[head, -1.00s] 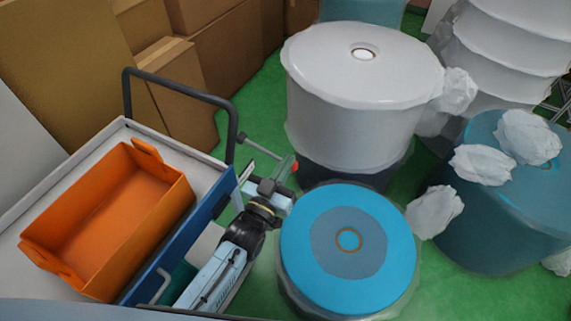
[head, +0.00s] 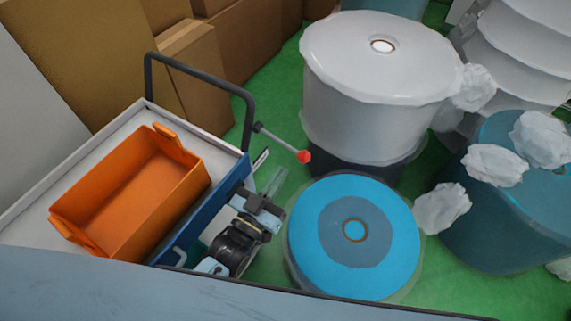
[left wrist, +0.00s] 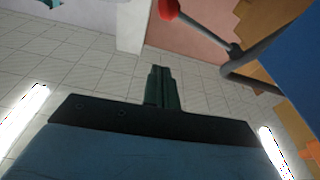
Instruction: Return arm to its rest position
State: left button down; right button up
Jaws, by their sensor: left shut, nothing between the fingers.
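My left gripper (head: 270,177) is in the head view, between the cart's blue side and the blue-topped drum. Its fingers point up the picture, near the cart's red-tipped lever. It is shut and holds nothing. In the left wrist view its closed fingers (left wrist: 160,87) show at the middle, with a pale tiled surface and bright light strips behind. My left arm's lower part is hidden behind the grey-blue surface at the bottom of the head view. My right gripper is not in view.
The cart (head: 30,205) carries an orange bin (head: 130,195); its dark handle (head: 200,80) and red-tipped lever (head: 304,156) stand close by. A blue-topped drum (head: 388,225) is just right of my arm. A white drum (head: 375,95) stands behind. Cardboard boxes (head: 190,75) fill the back left.

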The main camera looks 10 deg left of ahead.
pick_arm(q)
jog(key=shift+s, duration=0.15)
dwell(0.4)
jog(key=s+a+f+g+y, duration=0.2)
jog(key=s+a+f+g, duration=0.15)
jog(key=f, duration=0.65)
jog(key=s+a+f+g+y, duration=0.1)
jog(key=s+a+f+g, duration=0.2)
jog(key=f, duration=0.6)
jog(key=s+a+f+g+y, duration=0.1)
jog(key=s+f+g+y, duration=0.3)
jog(key=f, duration=0.6)
jog(key=s+a+f+g, duration=0.2)
jog(key=s+a+f, duration=0.1)
jog(key=s, duration=0.5)
jog(key=s+a+f+g+b, duration=0.1)
jog(key=s+a+f+g, duration=0.2)
jog(key=s+f, duration=0.2)
jog(key=s+a+f+n+g, duration=0.1)
jog(key=s+a+f+g, duration=0.1)
jog(key=s, duration=0.9)
notch_tip(320, 180, down, 3)
jog(key=shift+s+a+r+y, duration=0.1)
jog(key=shift+s+a+y, duration=0.25)
jog(key=shift+a, duration=0.35)
